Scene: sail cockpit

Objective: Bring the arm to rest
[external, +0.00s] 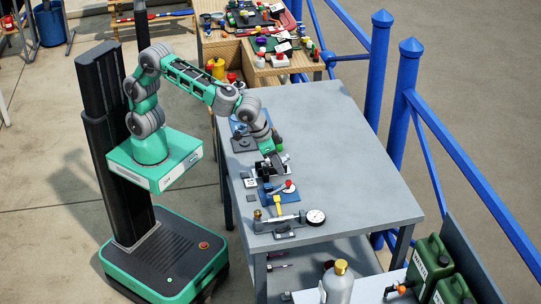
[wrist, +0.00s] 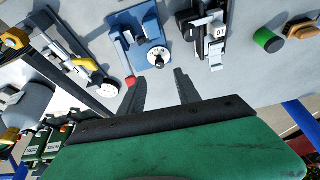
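My arm reaches from its green mount over the left side of the grey table (external: 355,165). My gripper (external: 277,163) hangs low over the table's left edge, near a black clamp-like device. In the wrist view my gripper (wrist: 158,86) has two dark fingers standing apart, with nothing seen between them. A blue-plated device with a dark knob (wrist: 150,38) lies beyond the fingertips, its red-tipped lever near the left finger. The black device with a white label (wrist: 208,35) is beyond the right finger. Whether a finger touches anything I cannot tell.
A blue-based device (external: 283,194) and a gauge fitting (external: 290,220) lie along the table's left and near side. A green cylinder (wrist: 267,40) shows in the wrist view. Blue railing (external: 460,180) runs at right. The table's right half is bare.

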